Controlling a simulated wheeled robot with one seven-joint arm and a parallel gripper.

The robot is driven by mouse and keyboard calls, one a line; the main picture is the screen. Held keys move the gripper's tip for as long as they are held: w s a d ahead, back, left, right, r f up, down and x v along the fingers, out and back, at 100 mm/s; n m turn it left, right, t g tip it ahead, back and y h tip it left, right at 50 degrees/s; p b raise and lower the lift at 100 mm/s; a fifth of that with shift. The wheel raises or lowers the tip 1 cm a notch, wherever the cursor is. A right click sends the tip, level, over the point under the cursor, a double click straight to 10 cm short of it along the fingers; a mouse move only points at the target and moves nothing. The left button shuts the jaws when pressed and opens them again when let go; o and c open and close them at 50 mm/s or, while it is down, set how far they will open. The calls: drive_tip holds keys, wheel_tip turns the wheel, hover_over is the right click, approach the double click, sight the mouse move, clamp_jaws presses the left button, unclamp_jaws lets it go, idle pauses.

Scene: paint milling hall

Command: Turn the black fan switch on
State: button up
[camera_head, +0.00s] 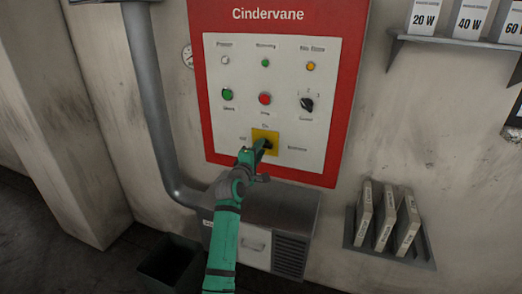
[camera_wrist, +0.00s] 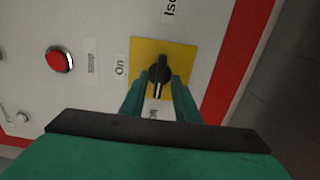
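The panel has two black switches. One is a black rotary switch (camera_head: 267,144) on a yellow plate (camera_head: 258,133), with labels around it, "On" above it. In the wrist view this black switch (camera_wrist: 159,74) shows a white pointer directed down, toward a partly hidden label, with "On" to its left. The other is a black knob (camera_head: 307,104) higher on the right; its small label is hard to read. My gripper (camera_head: 264,146) is at the yellow-plate switch. In the wrist view its fingers (camera_wrist: 159,86) stand apart on either side of the switch; contact is unclear.
The red-framed panel (camera_head: 275,15) also has a green button (camera_head: 228,95), a red button (camera_head: 265,98) and small lamps. A grey box (camera_head: 265,210) sits below it. A shelf (camera_head: 440,45) and a rack of booklets (camera_head: 385,220) are on the right.

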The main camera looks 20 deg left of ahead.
drive_tip(key=shift+w, duration=0.1)
drive_tip(key=shift+d, duration=0.1)
clamp_jaws()
drive_tip(key=shift+m, duration=0.3)
drive_tip(key=m, duration=1.7)
drive_tip(key=shift+f, duration=0.1)
drive_tip(key=shift+m, duration=0.3)
